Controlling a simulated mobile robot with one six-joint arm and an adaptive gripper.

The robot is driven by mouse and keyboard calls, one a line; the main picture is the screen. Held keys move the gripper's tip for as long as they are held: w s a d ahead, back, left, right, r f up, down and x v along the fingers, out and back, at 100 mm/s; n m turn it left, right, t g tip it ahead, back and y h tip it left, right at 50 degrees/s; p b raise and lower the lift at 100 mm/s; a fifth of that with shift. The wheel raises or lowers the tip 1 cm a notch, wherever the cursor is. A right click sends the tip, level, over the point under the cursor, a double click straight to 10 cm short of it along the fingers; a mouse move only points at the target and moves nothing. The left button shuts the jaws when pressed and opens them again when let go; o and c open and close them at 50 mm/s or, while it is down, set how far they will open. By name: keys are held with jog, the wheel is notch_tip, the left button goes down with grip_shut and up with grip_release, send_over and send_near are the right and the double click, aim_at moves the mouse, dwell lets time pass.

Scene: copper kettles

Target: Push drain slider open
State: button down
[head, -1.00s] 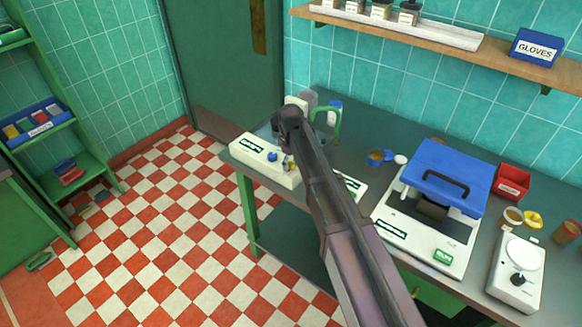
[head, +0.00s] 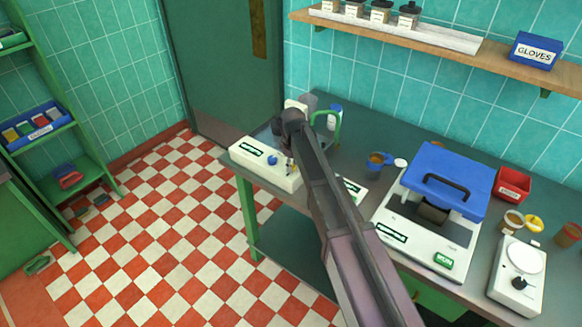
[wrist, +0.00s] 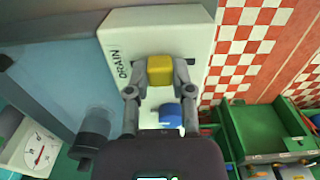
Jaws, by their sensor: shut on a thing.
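The white drain unit (head: 265,167) sits at the near left corner of the bench. In the wrist view its top (wrist: 118,38) carries the word DRAIN. A yellow slider block (wrist: 159,69) stands on this top, between the two fingers of my gripper (wrist: 160,74). The fingers are shut on the block from both sides. A blue knob (wrist: 170,115) is on the same top, closer to my palm; it also shows in the head view (head: 272,159). In the head view my arm covers part of the unit and the slider is mostly hidden.
A green curved pipe (head: 337,125) rises behind my gripper. The checkered floor (head: 150,230) left of the bench is clear.

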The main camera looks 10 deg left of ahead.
jog(key=shift+w+d, duration=0.3)
jog(key=shift+w, duration=0.5)
jog(key=shift+c, duration=2.4)
grip_release()
jog(key=shift+s, duration=0.15)
jog(key=shift+s+a, duration=0.35)
jog(key=shift+s, duration=0.5)
jog(key=shift+s+a+r+p, duration=0.1)
jog(key=shift+s+r+p, duration=0.15)
jog(key=shift+p, duration=0.05)
notch_tip(320, 180, up, 14)
jog(key=p, duration=1.4)
jog(key=s+d+f+m+b, duration=0.2)
jog(key=s+d+m, duration=0.2)
jog(key=d, duration=0.9)
jog(key=s+d+f+m+b, duration=0.2)
jog(key=s+d+m, duration=0.3)
jog(key=s+d, duration=0.3)
jog(key=shift+d, duration=2.35)
